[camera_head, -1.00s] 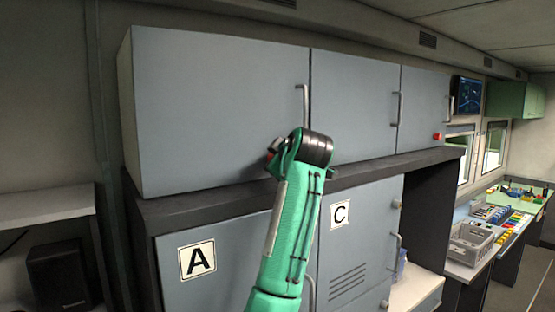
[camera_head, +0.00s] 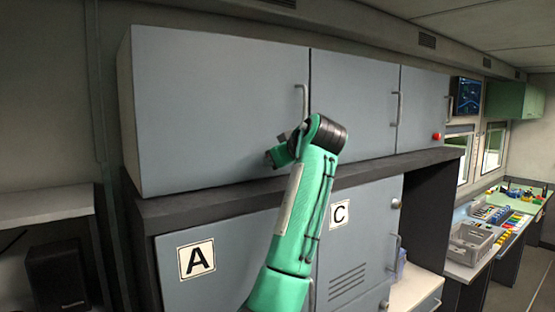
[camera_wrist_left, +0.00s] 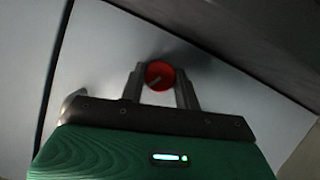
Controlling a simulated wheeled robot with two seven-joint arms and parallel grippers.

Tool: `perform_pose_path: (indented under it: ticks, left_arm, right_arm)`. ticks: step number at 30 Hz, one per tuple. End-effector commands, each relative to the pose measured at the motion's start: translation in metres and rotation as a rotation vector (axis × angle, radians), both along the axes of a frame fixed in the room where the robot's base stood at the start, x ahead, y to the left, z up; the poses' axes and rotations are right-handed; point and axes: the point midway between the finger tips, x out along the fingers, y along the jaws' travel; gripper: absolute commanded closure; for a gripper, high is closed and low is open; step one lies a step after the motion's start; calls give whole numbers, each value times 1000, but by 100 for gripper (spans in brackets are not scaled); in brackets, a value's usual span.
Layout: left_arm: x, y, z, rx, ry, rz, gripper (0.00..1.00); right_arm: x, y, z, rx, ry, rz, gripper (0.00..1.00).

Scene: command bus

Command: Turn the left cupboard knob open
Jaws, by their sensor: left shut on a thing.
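The left cupboard (camera_head: 215,100) is a wide grey door on the upper row, shut, with a vertical bar handle (camera_head: 305,102) at its right edge. Its red knob (camera_wrist_left: 159,75) shows in the left wrist view, between the two grey fingers of my left gripper (camera_wrist_left: 160,84). The fingers are shut on the knob, one on each side. A slanted slot mark shows on its face. In the head view my green left wrist and gripper (camera_head: 283,151) are at the door's lower right and hide the knob. My right gripper is not in view.
A dark ledge (camera_head: 190,207) runs under the upper cupboards. Lower doors marked A (camera_head: 197,259) and C (camera_head: 340,213) are below. Another red knob (camera_head: 437,136) is on the far right upper door. A grey crate (camera_head: 470,242) stands on the right counter.

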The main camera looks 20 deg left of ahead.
Motion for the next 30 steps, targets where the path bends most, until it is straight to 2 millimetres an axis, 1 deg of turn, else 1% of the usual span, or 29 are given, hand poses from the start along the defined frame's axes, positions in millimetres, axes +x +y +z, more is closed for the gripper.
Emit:
perform_pose_path:
  ticks: [21,30]
  left_arm:
    - [3,-2,1,419,533,2,90]
    - [4,-3,1,556,708,2,90]
  right_arm:
    - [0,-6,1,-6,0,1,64]
    - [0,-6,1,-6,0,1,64]
